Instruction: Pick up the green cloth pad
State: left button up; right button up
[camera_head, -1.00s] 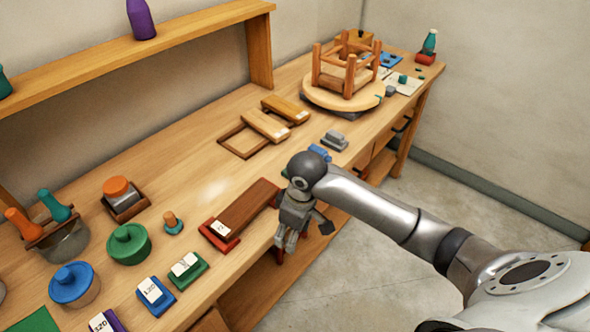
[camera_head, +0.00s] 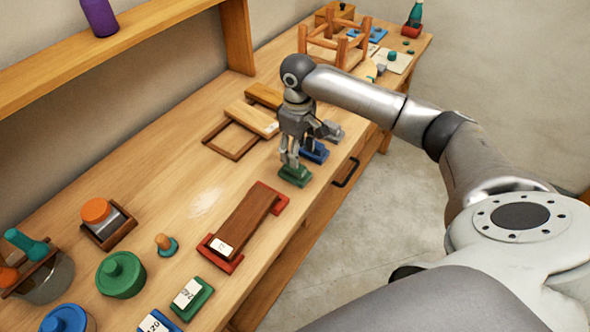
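A small green pad (camera_head: 295,175) lies near the bench's front edge in the head view; I take it to be the green cloth pad, though its cloth surface is too small to make out. My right gripper (camera_head: 304,150) points down just above and behind it, with its fingers apart and nothing visible between them. One finger overlaps the pad's top edge in the picture, and I cannot tell whether it touches. My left gripper is out of view.
A blue pad (camera_head: 314,152) and a grey block (camera_head: 333,132) sit close beyond the green pad. A brown board with red ends (camera_head: 245,222) lies nearer. Bare bench (camera_head: 185,185) lies left of the board.

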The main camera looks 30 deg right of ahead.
aim_at(295, 171)
jog(key=shift+w+f, duration=0.15)
jog(key=shift+f, duration=0.25)
jog(key=f, duration=0.1)
jog(key=f+p, duration=0.1)
jog(key=f, duration=0.2)
jog(key=shift+a+f+p, duration=0.15)
jog(key=shift+a+p, duration=0.1)
jog(key=shift+p, duration=0.1)
jog(key=shift+f, duration=0.4)
jog(key=shift+c, duration=0.4)
jog(key=c, duration=1.1)
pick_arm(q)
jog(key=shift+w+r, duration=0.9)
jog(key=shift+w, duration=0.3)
pick_arm(e)
jog(key=shift+o, duration=0.2)
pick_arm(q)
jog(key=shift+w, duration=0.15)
